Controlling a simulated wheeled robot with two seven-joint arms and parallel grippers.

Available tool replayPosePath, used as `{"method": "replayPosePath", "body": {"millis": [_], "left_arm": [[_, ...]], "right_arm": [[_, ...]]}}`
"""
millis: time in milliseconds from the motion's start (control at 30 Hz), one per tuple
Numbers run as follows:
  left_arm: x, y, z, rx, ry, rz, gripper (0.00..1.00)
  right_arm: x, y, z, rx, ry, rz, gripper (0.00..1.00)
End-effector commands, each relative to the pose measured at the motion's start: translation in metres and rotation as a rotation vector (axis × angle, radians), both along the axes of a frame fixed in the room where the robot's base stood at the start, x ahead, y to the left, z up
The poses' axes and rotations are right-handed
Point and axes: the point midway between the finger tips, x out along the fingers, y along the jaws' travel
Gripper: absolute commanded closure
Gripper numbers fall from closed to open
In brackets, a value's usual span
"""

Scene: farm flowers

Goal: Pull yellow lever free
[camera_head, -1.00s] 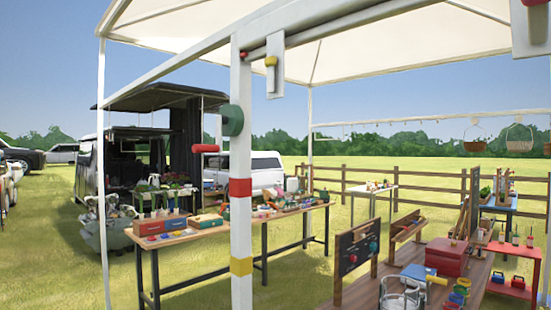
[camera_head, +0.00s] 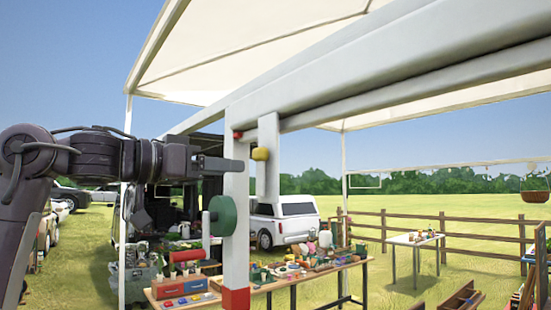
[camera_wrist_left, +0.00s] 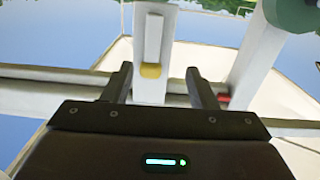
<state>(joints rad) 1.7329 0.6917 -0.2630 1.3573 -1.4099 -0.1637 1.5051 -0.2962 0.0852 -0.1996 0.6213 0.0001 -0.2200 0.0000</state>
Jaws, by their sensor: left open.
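The yellow lever knob (camera_head: 260,154) sits on a white upright plate just right of the white post, under the canopy beam. It also shows in the wrist view (camera_wrist_left: 151,70). My left gripper (camera_head: 241,165) is open and empty. In the head view its fingers cross in front of the post, with their tips a little left of the yellow knob. In the wrist view the knob appears between the two fingers, nearer the left one; I cannot tell the depth gap. My right gripper is not in view.
The white post (camera_head: 236,190) stands close to my left fingers. A small red knob (camera_head: 238,135) is on the post above.

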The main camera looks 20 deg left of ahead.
Motion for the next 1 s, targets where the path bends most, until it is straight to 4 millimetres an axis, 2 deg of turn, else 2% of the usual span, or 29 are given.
{"method": "replayPosePath", "body": {"millis": [33,100,200,633,800,1000], "left_arm": [[-0.014,0.003,0.018,0.005,-0.013,0.008,0.47],[-0.025,0.004,0.026,0.009,-0.019,0.012,0.47],[-0.027,0.001,0.03,0.01,-0.02,0.012,0.47],[0.022,-0.037,0.031,0.007,-0.018,0.009,0.47],[0.031,-0.044,0.029,0.008,-0.02,0.011,0.47],[0.032,-0.044,0.028,0.009,-0.021,0.013,0.47]], "right_arm": [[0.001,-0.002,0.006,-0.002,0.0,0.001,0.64],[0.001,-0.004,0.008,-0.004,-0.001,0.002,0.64],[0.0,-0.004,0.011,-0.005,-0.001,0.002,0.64],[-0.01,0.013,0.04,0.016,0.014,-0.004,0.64],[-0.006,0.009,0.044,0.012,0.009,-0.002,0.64],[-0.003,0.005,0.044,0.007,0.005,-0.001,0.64]]}}
